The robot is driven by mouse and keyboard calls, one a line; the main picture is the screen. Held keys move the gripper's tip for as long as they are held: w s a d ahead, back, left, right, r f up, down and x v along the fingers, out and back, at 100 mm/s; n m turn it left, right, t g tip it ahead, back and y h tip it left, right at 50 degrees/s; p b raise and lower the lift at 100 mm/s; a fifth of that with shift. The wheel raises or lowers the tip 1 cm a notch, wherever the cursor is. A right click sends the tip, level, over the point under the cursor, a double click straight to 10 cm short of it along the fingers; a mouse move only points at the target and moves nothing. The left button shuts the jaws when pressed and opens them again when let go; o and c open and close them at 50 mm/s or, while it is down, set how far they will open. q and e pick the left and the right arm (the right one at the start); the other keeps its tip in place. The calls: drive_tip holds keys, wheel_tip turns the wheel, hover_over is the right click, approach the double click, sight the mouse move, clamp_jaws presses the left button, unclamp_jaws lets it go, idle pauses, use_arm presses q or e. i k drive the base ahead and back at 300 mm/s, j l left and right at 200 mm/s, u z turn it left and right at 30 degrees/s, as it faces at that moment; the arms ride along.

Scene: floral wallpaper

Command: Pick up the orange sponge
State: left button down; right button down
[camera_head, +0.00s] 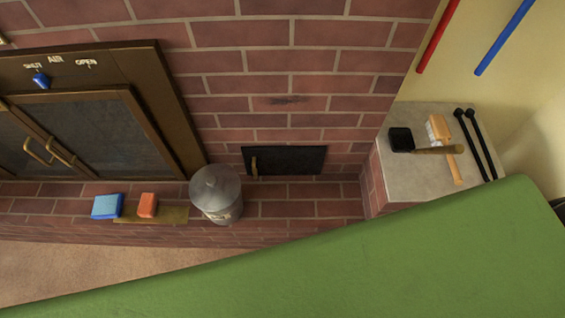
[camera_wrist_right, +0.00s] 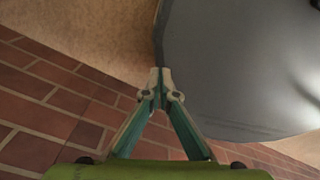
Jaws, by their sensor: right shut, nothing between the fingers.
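The orange sponge (camera_head: 148,205) sits on a flat brass-coloured plate (camera_head: 172,215) on the brick ledge, in the head view. A blue sponge (camera_head: 106,206) lies just left of it. Neither gripper shows in the head view. In the right wrist view my right gripper (camera_wrist_right: 160,76) is shut and empty, its fingertips together. The orange sponge is not visible in the right wrist view. My left gripper is not in view.
A metal bin with a lid (camera_head: 216,194) stands close right of the orange sponge. A fireplace with glass doors (camera_head: 95,135) is behind. A large green surface (camera_head: 350,265) fills the front right. A stone shelf (camera_head: 400,180) at right holds a brush and tools.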

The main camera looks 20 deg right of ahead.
sight(148, 202)
drive_tip(key=u, duration=1.1)
drive_tip(key=j+z, duration=0.1)
drive_tip(key=i+j, duration=0.05)
